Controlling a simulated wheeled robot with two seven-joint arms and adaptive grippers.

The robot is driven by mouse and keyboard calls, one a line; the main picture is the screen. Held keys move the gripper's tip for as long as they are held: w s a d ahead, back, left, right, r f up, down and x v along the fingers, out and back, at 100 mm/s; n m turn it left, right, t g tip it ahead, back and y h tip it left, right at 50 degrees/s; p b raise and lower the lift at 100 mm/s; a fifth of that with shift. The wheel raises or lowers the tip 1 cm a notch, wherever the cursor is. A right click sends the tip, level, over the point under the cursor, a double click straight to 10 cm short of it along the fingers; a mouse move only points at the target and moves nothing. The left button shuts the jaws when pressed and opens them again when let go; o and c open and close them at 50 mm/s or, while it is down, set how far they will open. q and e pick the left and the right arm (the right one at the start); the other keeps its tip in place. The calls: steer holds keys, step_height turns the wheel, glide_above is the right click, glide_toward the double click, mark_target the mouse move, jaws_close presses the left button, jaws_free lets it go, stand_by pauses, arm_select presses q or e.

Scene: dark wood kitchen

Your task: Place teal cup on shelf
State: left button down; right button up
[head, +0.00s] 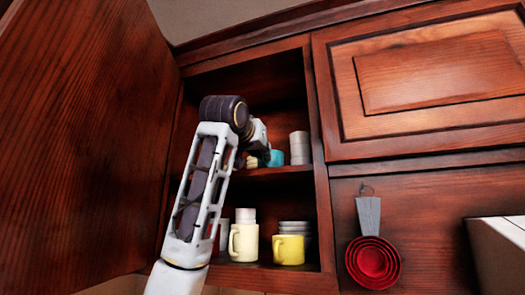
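The teal cup (276,158) is at the upper shelf (285,170) inside the open wall cabinet, partly hidden by my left arm. My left gripper (262,155) is inside the cabinet right at the cup's left side. Its fingers are small, dark and mostly hidden behind the wrist, so I cannot see whether they hold the cup. I cannot tell if the cup rests on the shelf or hangs just above it. My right gripper is not in view.
A white stack (300,148) stands just right of the teal cup. The lower shelf holds a cream mug (243,242), a yellow mug (288,250) and grey stacked dishes (295,228). The open door (85,130) is at left. Red measuring cups (373,262) hang at right.

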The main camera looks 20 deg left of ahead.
arm_select(q)
steer(key=c, duration=2)
jaws_free()
steer(key=shift+f, duration=0.1)
steer(key=o, duration=0.5)
steer(key=shift+c, duration=0.2)
steer(key=s+b, duration=0.3)
steer(key=s, duration=0.9)
steer(key=shift+d+b, duration=0.4)
